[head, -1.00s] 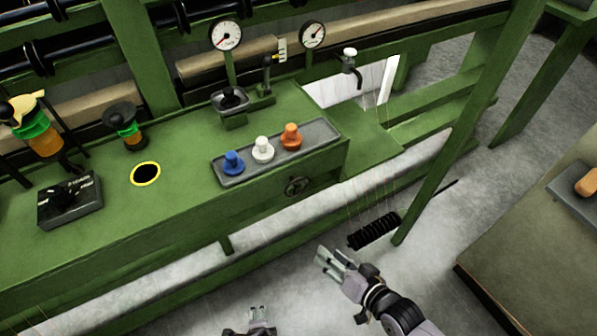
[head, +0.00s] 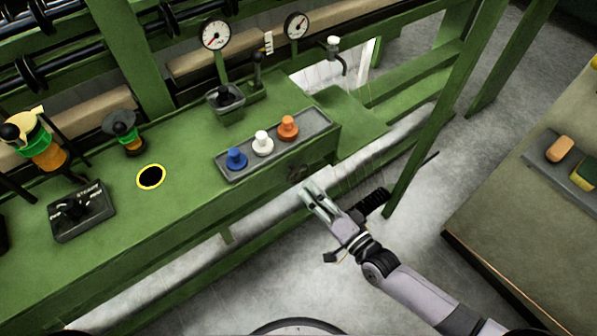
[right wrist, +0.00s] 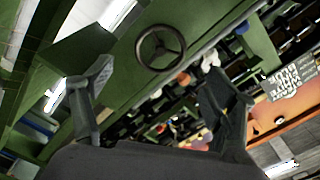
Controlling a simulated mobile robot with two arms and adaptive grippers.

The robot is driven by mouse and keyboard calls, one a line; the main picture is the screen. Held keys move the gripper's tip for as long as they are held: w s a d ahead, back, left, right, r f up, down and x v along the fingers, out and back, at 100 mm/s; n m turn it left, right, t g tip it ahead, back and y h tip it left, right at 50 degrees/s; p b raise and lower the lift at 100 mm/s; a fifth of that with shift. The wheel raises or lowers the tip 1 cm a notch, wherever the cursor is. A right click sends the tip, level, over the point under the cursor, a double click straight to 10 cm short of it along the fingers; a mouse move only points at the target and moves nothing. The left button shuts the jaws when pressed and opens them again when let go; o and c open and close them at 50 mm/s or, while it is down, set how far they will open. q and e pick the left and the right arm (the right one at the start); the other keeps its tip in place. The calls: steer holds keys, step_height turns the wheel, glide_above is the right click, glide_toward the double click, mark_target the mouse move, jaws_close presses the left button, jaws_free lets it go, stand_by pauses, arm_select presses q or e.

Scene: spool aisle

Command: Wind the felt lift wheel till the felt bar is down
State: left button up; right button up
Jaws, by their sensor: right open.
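The felt lift wheel (head: 298,172) is a small dark handwheel on the front face of the green machine, below the right end of the grey tray. In the right wrist view the wheel (right wrist: 161,48) shows as a dark ring with spokes, ahead of the fingers and between them. My right gripper (head: 312,190) is open and empty, just in front of and below the wheel, apparently not touching it. Its spread fingers show in the right wrist view (right wrist: 168,85). My left gripper is out of view. I cannot single out the felt bar for certain.
A grey tray (head: 226,175) with blue, white and orange knobs sits above the wheel. A bench (head: 500,215) stands at the right.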

mark_target(300, 175)
steer(key=x, duration=0.8)
steer(key=c, duration=1.2)
